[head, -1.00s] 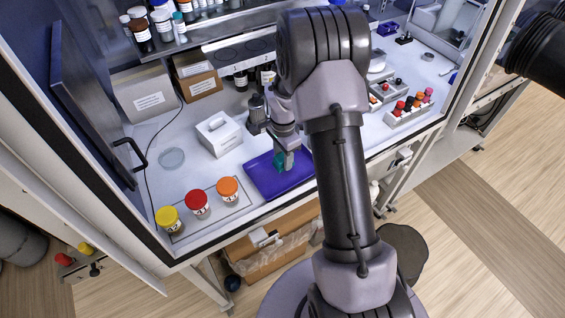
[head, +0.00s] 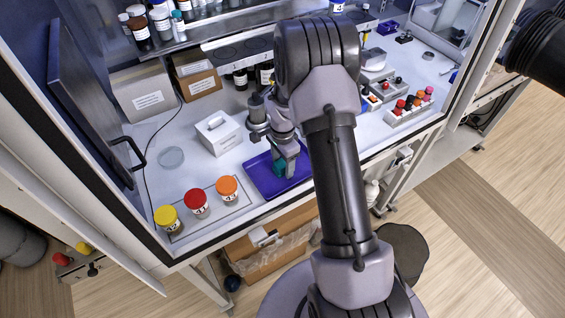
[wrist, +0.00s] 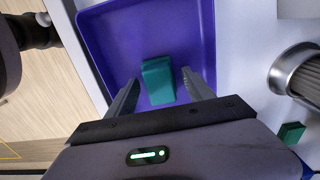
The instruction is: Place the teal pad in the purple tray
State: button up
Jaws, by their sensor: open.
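The purple tray (head: 262,183) lies on the white worktop near its front edge, and its floor and walls fill the upper part of the wrist view (wrist: 110,40). The teal pad (wrist: 157,82) rests inside the tray, seen from above between my fingers. In the head view the pad (head: 279,169) is partly covered by my gripper. My gripper (wrist: 160,78) is open, with a finger on each side of the pad and a visible gap to each. In the head view my gripper (head: 285,168) is low over the tray.
Yellow, red and orange-lidded jars (head: 198,203) stand left of the tray. A white box with a handle (head: 218,133) stands behind it. A dark green block (wrist: 290,133) lies outside the tray, right in the wrist view. Racks of colored caps (head: 408,107) stand to the right.

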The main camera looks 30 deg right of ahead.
notch_tip(320, 180, up, 14)
jog(key=r+p, duration=0.1)
jog(key=p, duration=0.1)
notch_tip(320, 180, up, 10)
jog(key=r+n+t, duration=0.1)
jog(key=n+t, duration=0.1)
jog(key=n, duration=0.2)
send_over(280, 163)
jog(key=s+a, duration=0.5)
jog(key=a, duration=0.1)
jog(key=s+a+r+n+t, duration=0.1)
jog(key=s+a+r+n, duration=0.1)
jog(key=s, duration=0.4)
jog(key=s+a+r+n+t+y, duration=0.1)
jog(key=s+a+r+n, duration=0.2)
jog(key=s+a, duration=0.2)
jog(key=s+a+r+n+t+y, duration=0.1)
jog(key=s+a+r+n, duration=0.1)
jog(key=s, duration=0.5)
jog(key=shift+a+r+n+t, duration=0.4)
jog(key=shift+a+n, duration=0.4)
jog(key=shift+a, duration=0.3)
